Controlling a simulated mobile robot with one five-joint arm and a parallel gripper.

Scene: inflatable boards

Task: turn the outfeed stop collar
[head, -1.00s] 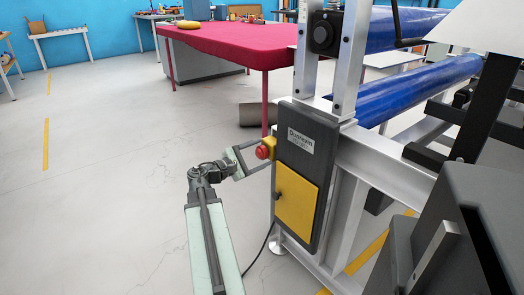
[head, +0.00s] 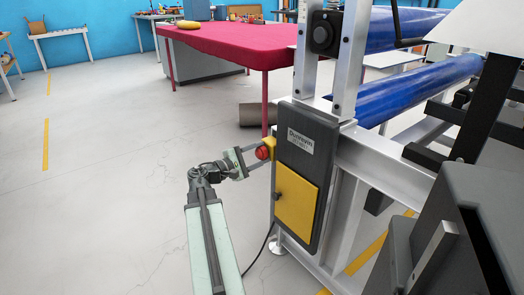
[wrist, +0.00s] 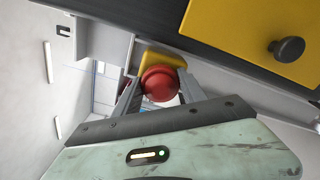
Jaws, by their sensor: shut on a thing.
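The red stop knob (head: 262,152) sits on a yellow housing (head: 269,146) at the upper left edge of the dark control box (head: 304,165). My gripper (head: 254,154) reaches it from the left and is shut on the knob. In the wrist view the round red knob (wrist: 160,83) lies between my two fingers (wrist: 159,92), one on each side, with the yellow housing (wrist: 159,59) behind it. No separate collar can be told apart from the knob.
A yellow door (head: 296,199) with a dark round knob (wrist: 290,48) is on the same box, close to my gripper. Blue rollers (head: 405,89) on a metal frame stand to the right. A red-covered table (head: 225,40) is behind. The floor at left is clear.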

